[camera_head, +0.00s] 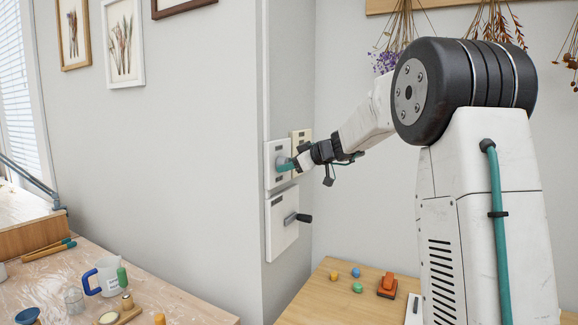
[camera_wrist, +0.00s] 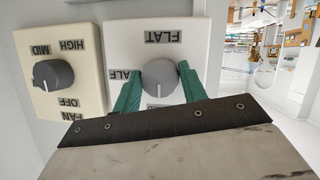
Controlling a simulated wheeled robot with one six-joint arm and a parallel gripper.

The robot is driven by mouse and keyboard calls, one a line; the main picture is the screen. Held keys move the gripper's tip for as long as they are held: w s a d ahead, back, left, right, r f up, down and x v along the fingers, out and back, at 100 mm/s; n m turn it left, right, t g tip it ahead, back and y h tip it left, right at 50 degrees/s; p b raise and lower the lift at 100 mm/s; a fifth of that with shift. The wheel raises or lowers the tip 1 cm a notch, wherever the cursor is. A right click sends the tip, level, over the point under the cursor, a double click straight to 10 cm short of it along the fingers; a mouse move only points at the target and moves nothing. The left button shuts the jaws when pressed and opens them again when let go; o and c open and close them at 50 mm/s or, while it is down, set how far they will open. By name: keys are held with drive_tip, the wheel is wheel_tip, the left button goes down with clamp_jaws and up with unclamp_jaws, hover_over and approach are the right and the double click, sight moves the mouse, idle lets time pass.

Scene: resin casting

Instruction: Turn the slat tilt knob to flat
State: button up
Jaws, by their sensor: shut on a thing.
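The slat tilt knob (camera_wrist: 160,78) is a round grey knob on a white plate (camera_wrist: 192,32). A FLAT label (camera_wrist: 163,36) sits above it in the wrist view, printed upside down. A second label at its left, ending in ALF, is partly covered by a finger, and one below is mostly hidden. My gripper (camera_wrist: 160,85) is shut on the knob, one teal finger on each side. In the head view, my gripper (camera_head: 292,163) reaches the white plate (camera_head: 270,152) on the wall corner.
A beige fan plate (camera_wrist: 88,85) with its own grey knob (camera_wrist: 53,74) is close beside the white plate. Below, another white plate (camera_head: 281,240) carries a dark-handled lever (camera_head: 298,218). Workbenches with a blue-handled jug (camera_head: 108,277) and an orange object (camera_head: 387,285) stand below.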

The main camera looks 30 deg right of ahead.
drive_tip(key=shift+d+f+m+t+y, duration=0.1)
drive_tip(key=shift+m+t+y, duration=1.05)
drive_tip(key=shift+m, duration=4.3)
drive_tip(key=shift+f+m+t+y, duration=0.25)
drive_tip(key=shift+m+y, duration=1.6)
drive_tip(key=shift+m, duration=3.55)
drive_tip(key=shift+d+m+t+y, duration=0.1)
drive_tip(key=shift+m+t+y, duration=1.05)
drive_tip(key=shift+m, duration=4.3)
drive_tip(key=o, duration=1)
drive_tip(key=shift+w, duration=0.1)
